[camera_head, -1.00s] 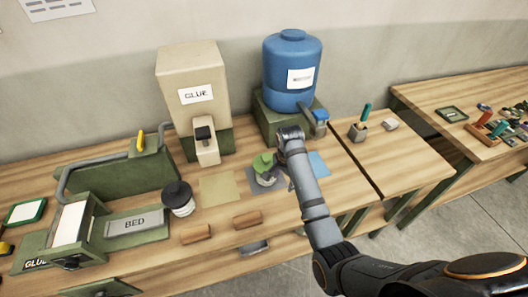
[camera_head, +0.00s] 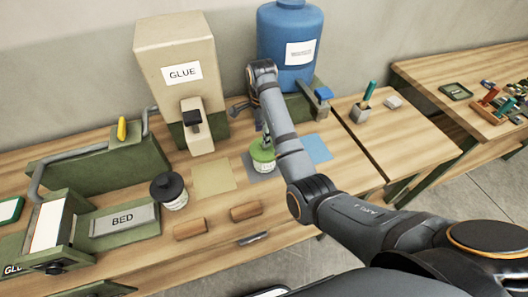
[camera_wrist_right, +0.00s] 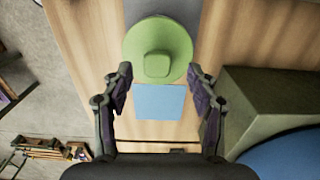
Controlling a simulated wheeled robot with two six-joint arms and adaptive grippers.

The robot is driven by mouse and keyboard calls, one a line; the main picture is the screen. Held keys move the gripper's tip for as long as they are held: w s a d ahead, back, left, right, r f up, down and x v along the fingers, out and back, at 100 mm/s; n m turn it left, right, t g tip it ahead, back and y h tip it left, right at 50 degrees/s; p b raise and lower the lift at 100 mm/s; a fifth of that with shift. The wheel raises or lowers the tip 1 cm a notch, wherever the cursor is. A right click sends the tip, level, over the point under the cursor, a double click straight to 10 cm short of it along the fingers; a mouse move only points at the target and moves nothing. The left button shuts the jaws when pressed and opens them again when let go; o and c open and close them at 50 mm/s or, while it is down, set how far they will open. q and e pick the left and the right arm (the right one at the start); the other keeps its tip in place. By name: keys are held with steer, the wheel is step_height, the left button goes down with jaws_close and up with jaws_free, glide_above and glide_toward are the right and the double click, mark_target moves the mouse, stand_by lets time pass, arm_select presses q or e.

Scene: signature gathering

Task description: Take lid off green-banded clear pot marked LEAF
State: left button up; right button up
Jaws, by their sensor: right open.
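The clear pot (camera_head: 263,168) has a white label and stands on a dark grey square on the bench; its lettering is too small to read. Its green lid (camera_head: 262,151) is on it. In the right wrist view the round green lid (camera_wrist_right: 157,38) with its square knob shows at the top centre. My right gripper (camera_wrist_right: 158,72) is open and empty, its two fingertips just short of the lid on either side in that picture. In the head view my right forearm partly covers the gripper and the pot's right side. My left gripper is not in view.
A black-lidded pot (camera_head: 174,202) stands to the left, past a tan square (camera_head: 212,176). A blue square (camera_head: 317,149) lies to the right. The glue dispenser (camera_head: 172,50) and blue water tank (camera_head: 289,35) stand behind. Two wooden blocks (camera_head: 190,229) (camera_head: 246,211) lie in front.

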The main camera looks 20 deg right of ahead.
steer(key=shift+s+d+f+b, duration=0.2)
steer(key=shift+f+b, duration=0.35)
steer(key=shift+b, duration=0.15)
step_height(320, 180, down, 4)
steer(key=shift+d+r+b, duration=0.15)
steer(key=shift+r+b, duration=0.1)
steer(key=shift+b, duration=0.6)
steer(key=shift+w+f, duration=0.1)
steer(key=shift+f, duration=0.05)
steer(key=c, duration=0.3)
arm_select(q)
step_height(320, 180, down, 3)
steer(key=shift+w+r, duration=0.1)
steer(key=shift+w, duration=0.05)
arm_select(e)
steer(key=c, duration=0.7)
